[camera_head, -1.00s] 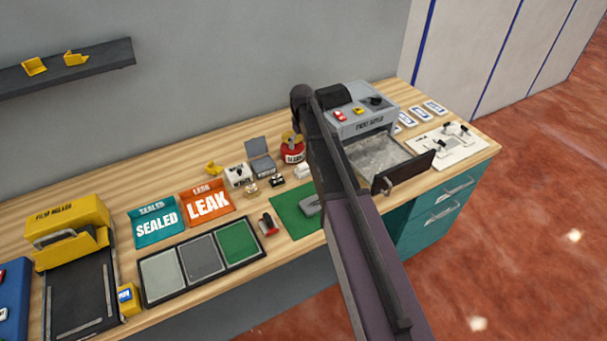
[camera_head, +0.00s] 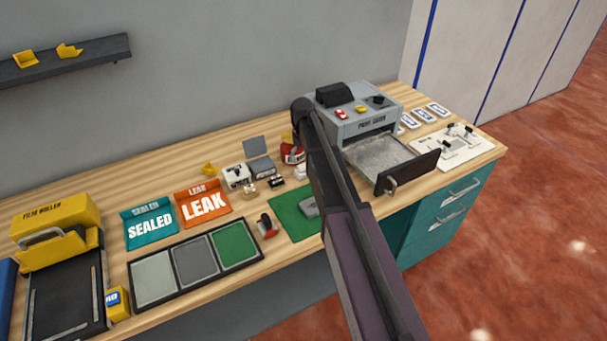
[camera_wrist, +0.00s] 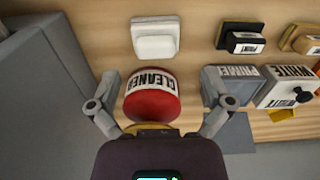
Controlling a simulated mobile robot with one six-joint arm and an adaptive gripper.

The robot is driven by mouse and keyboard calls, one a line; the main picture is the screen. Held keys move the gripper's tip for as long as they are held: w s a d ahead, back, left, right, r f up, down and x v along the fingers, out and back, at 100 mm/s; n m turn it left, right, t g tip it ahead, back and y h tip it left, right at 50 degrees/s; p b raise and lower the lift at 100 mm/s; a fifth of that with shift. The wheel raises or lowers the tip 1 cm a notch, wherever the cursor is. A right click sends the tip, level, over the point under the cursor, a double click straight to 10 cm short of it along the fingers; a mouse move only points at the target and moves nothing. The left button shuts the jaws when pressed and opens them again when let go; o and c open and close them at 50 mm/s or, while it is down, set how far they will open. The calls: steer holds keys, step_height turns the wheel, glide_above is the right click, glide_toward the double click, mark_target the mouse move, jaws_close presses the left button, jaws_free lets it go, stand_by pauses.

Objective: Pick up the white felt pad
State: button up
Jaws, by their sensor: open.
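The white felt pad (camera_wrist: 155,37) lies on the wooden bench top at the upper middle of the wrist view. It is a small white rounded block, and it shows small beside my arm in the head view (camera_head: 300,172). My gripper (camera_wrist: 160,82) is open and empty, its fingers spread wide. The red container labelled CLEANER (camera_wrist: 151,100) appears between the fingers, and the pad lies beyond the fingertips. I cannot tell how high the fingers are above the bench. In the head view my arm hides the gripper.
A WHITE-labelled box (camera_wrist: 285,88), an open grey case (camera_wrist: 232,82) and a dark PRINT-labelled block (camera_wrist: 241,38) stand to the right in the wrist view. A grey machine with an open tray (camera_head: 380,158) and a green mat (camera_head: 292,224) flank my arm in the head view.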

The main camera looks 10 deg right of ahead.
mark_target(303, 165)
steer(key=shift+f, duration=0.1)
stand_by(0.3)
steer(key=f+b, duration=0.3)
steer(key=shift+w+d, duration=0.2)
steer(key=shift+w, duration=0.1)
steer(key=shift+f+b, duration=1)
steer(key=shift+b, duration=0.15)
steer(key=c, duration=1.1)
